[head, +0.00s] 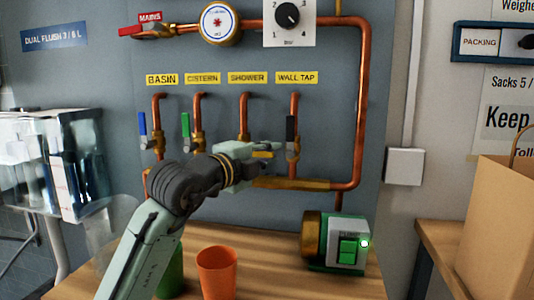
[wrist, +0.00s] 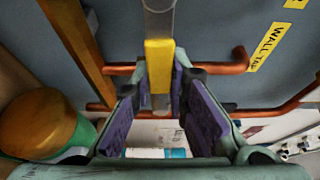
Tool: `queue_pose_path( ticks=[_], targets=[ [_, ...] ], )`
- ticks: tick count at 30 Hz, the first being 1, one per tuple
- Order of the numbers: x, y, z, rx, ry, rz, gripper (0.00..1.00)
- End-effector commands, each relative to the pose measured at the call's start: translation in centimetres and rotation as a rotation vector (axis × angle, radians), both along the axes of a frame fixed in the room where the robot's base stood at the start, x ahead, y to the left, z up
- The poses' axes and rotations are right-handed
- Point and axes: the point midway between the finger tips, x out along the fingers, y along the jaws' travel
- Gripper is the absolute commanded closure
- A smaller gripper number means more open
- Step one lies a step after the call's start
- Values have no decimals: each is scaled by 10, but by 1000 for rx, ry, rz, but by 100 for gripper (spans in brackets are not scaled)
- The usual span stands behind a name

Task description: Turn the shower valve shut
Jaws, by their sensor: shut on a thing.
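The shower valve's yellow lever (head: 262,154) shows in the head view under the SHOWER label (head: 247,78); my gripper hides much of its valve. The lever appears to lie sideways, unlike the upright levers beside it. In the wrist view the yellow sleeve (wrist: 159,65) on a grey metal strip runs up the picture between my fingertips. My gripper (head: 258,150) is shut on this lever, with its purple-padded fingers (wrist: 162,95) on either side of it.
The blue basin lever (head: 142,123), green cistern lever (head: 185,125) and black wall tap lever (head: 291,130) stand upright nearby. A copper pipe (head: 361,100) runs down at the right. A pump (head: 335,240) and an orange cup (head: 217,272) stand on the bench below.

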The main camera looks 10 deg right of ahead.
Motion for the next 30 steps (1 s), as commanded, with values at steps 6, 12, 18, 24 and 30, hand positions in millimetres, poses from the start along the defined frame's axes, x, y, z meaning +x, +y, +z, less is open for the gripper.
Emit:
queue_pose_path(
  ticks=[6, 12, 18, 24, 30],
  targets=[
    [0, -1, -3, 8, 3, -2, 100],
    [0, -1, -3, 7, 3, -1, 77],
    [0, -1, -2, 5, 3, -1, 64],
    [0, 0, -1, 3, 2, 0, 64],
    [-7, 7, -1, 1, 2, 1, 64]
  ],
)
